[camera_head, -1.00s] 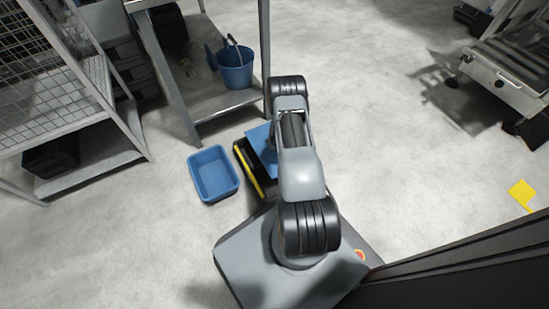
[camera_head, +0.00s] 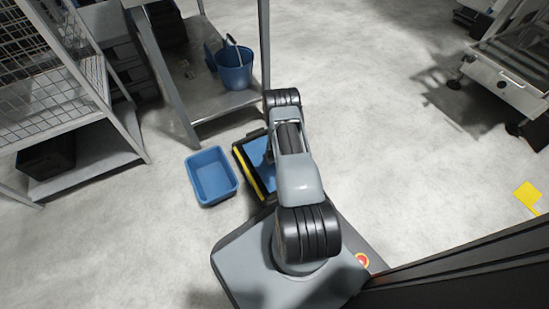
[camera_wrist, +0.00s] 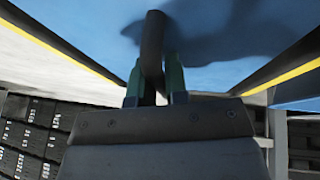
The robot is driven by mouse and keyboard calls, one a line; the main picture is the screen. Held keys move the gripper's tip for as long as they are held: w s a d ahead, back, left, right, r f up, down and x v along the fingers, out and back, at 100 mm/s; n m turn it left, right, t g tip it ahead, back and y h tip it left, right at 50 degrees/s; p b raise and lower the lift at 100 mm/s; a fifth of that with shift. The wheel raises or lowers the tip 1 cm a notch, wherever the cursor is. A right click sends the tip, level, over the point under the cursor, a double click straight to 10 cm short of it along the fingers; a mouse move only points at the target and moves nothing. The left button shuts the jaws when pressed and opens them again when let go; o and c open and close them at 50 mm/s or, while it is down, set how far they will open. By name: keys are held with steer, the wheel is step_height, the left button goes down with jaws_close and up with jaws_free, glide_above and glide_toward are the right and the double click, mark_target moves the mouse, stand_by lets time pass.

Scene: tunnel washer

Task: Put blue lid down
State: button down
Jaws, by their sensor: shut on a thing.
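The blue lid (camera_head: 257,153) is beside my arm in the camera_head view, over a black container with a yellow edge (camera_head: 247,172). Its dark rim shows around the lid's left and far sides. In the wrist view the lid's blue surface (camera_wrist: 225,65) fills the top, between two yellow-striped dark edges. My gripper (camera_wrist: 155,82) is shut on the lid's dark handle (camera_wrist: 152,35). My arm hides the lid's right part in the camera_head view. I cannot tell whether the lid rests on the container.
An open blue bin (camera_head: 212,176) stands on the floor just left of the container. A blue bucket (camera_head: 235,68) stands on a low shelf (camera_head: 215,105) behind. A wire rack (camera_head: 45,75) is at the left. A yellow marker (camera_head: 527,197) lies on open floor at the right.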

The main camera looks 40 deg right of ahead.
steer(key=c, duration=1.1)
jaws_free()
steer(key=shift+f, duration=0.1)
steer(key=s+a+r+y+p, duration=0.1)
steer(key=a+r+p, duration=0.4)
steer(key=r, duration=1.3)
steer(key=s+a+r+y+p, duration=0.1)
steer(key=a+r, duration=0.7)
steer(key=r, duration=1.1)
steer(key=shift+n+g+y, duration=0.4)
steer(key=shift+n+g, duration=0.2)
steer(key=shift+g, duration=0.2)
steer(key=s+a+r, duration=0.3)
steer(key=s+r, duration=0.2)
steer(key=s+a+r, duration=0.3)
steer(key=s+r, duration=0.2)
steer(key=s+a+r, duration=0.4)
steer(key=s+r, duration=0.1)
steer(key=shift+s+a+r, duration=0.1)
steer(key=shift+s+r, duration=0.05)
steer(key=shift+s, duration=0.15)
